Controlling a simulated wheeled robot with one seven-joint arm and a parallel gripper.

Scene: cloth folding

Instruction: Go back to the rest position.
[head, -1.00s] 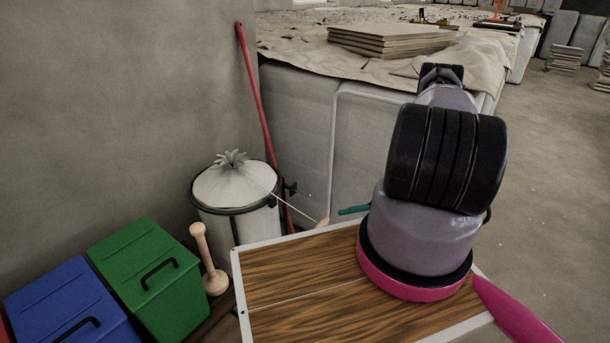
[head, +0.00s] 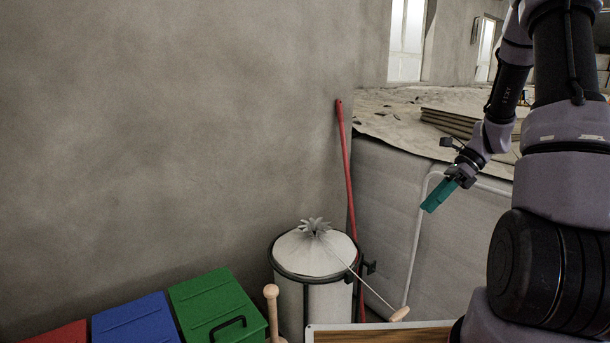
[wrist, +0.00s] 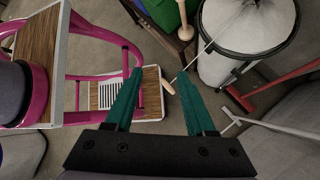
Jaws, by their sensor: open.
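My gripper (wrist: 158,95) is open and empty in the wrist view, its two teal fingers spread apart and pointing down toward the floor area. In the head view my gripper (head: 437,196) hangs at the right, in front of the light grey padded block and above the level of the wooden board. Its two fingers overlap from that side. My arm is raised at the right edge of the head view. No cloth is held in the fingers.
A white bin (head: 315,262) with a tied top stands by the wall, a red pole (head: 346,160) behind it. Green (head: 215,302), blue (head: 135,320) and red (head: 60,333) boxes line the lower left. A wooden peg (head: 272,310) stands beside the bin. The grey padded block (head: 385,215) is behind my gripper.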

